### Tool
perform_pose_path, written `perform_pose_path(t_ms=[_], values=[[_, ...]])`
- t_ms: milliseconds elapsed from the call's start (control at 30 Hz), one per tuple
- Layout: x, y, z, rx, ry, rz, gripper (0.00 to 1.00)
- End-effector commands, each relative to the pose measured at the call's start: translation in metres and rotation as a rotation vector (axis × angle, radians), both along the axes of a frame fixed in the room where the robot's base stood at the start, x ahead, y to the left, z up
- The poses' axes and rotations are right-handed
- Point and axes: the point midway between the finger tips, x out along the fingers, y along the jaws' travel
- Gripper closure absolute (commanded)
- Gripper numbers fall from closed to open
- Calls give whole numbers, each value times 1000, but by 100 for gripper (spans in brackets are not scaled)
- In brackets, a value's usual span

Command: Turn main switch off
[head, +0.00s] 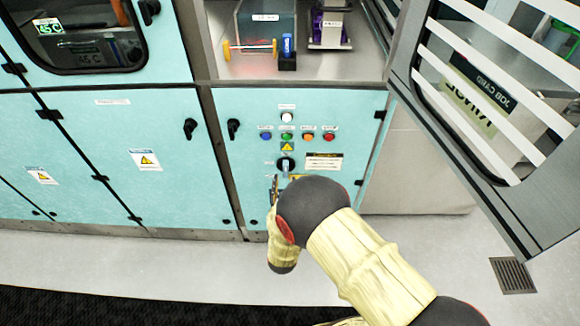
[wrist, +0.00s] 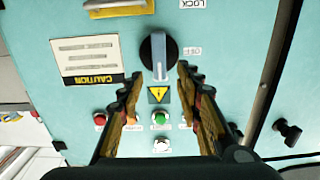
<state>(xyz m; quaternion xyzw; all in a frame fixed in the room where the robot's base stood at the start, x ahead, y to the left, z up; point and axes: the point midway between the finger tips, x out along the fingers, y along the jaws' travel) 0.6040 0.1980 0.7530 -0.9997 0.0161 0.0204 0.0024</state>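The main switch is a round black rotary knob with a grey handle on the teal panel, in the wrist view (wrist: 158,57) and the head view (head: 286,164). In the wrist view, its handle points down toward the yellow warning triangle (wrist: 158,94). An upside-down OFF label (wrist: 195,51) sits right of the knob. My gripper (wrist: 158,76) is open, with its fingertips on either side of the handle's lower end. In the head view my gripper (head: 274,188) is partly hidden by my wrist.
Coloured buttons, including a green one (wrist: 160,118) and a red one (wrist: 99,118), lie close to the fingers. A caution label (wrist: 90,58) is beside the switch. A black door handle (head: 233,127) and a shelf (head: 345,66) are nearby. A striped open door (head: 495,85) stands at right.

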Motion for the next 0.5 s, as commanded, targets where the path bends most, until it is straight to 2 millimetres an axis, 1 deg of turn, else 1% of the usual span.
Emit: perform_pose_path(t_ms=[67, 167, 267, 500], values=[[1, -1, 9, -3, -32, -3, 65], [7, -1, 11, -4, -45, -4, 65], [20, -2, 10, -5, -44, -6, 65], [57, -3, 9, -5, -43, -4, 65]])
